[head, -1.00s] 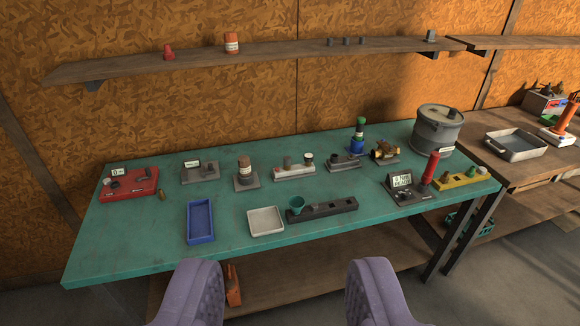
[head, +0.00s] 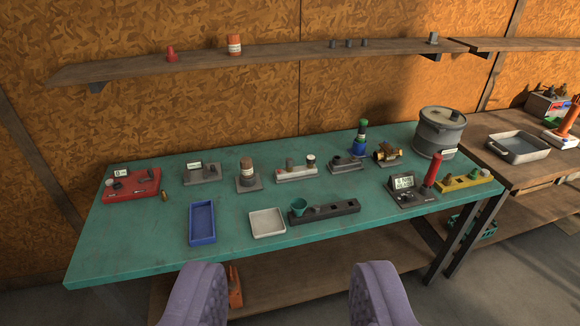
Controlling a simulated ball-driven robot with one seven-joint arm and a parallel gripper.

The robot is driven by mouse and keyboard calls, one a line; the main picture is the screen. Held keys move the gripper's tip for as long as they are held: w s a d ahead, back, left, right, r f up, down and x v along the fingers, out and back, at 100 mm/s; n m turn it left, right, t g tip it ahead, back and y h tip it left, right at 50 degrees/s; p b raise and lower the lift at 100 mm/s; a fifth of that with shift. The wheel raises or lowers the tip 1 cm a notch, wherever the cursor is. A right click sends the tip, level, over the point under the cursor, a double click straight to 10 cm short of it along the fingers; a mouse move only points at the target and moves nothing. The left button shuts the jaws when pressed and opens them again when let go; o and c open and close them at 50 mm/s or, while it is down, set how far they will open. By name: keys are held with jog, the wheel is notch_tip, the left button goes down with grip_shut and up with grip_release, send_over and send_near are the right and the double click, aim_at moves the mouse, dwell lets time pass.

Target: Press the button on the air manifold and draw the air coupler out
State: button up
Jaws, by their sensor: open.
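My gripper (head: 287,290) is open and empty, its two purple padded fingers wide apart at the bottom of the view, in front of the table's near edge. A red block (head: 131,186) with a small white label, a dark knob and a grey fitting sits at the left end of the table. A brass fitting (head: 386,152) stands on a grey base at the back right. Which of these is the air manifold, and which part is its button or coupler, I cannot tell at this size.
The teal table (head: 130,245) also holds a blue tray (head: 202,222), a white tray (head: 267,222), a dark rack (head: 325,211), a grey pot (head: 440,130), a yellow block (head: 463,180) and a red-handled device (head: 433,170). A wooden shelf (head: 280,58) runs above. The table's front left is clear.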

grip_shut()
dwell(1.7)
